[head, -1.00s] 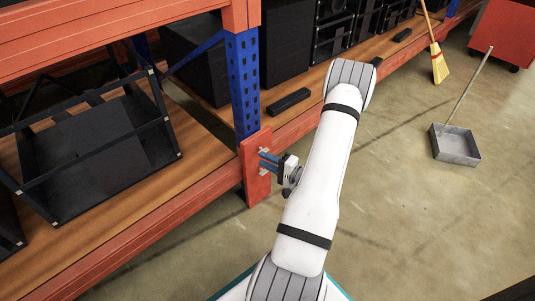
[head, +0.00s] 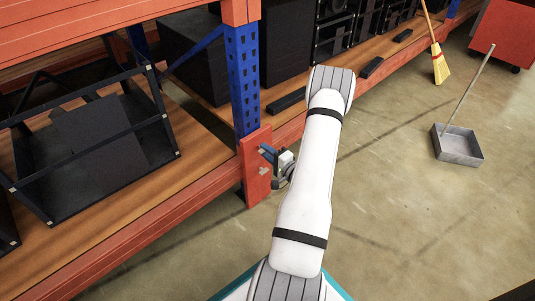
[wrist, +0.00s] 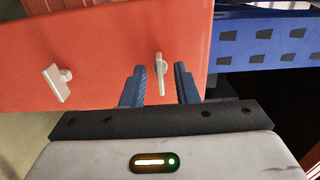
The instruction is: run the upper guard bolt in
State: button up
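The red-orange guard (head: 256,186) is at the foot of the blue rack upright, and fills much of the wrist view (wrist: 105,40). The upper guard bolt (wrist: 160,72), a pale bolt with a flat wing head, is on the side nearer the blue upright. My gripper (wrist: 159,78) is open, with one blue finger on each side of this wing head and a gap on both sides. The other, lower bolt (wrist: 57,83) stands out from the guard at left, its wing head tilted. In the head view my gripper (head: 268,152) is close against the guard and hides the upper bolt.
The blue upright (head: 243,85) rises above the guard. Wooden shelf decks with black frames (head: 95,150) and dark boxes lie behind the orange beams. A broom (head: 438,62) and a metal dustpan (head: 457,146) are at right. The floor between is open.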

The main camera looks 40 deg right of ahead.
jog(key=shift+c, duration=0.2)
grip_shut()
dwell(0.3)
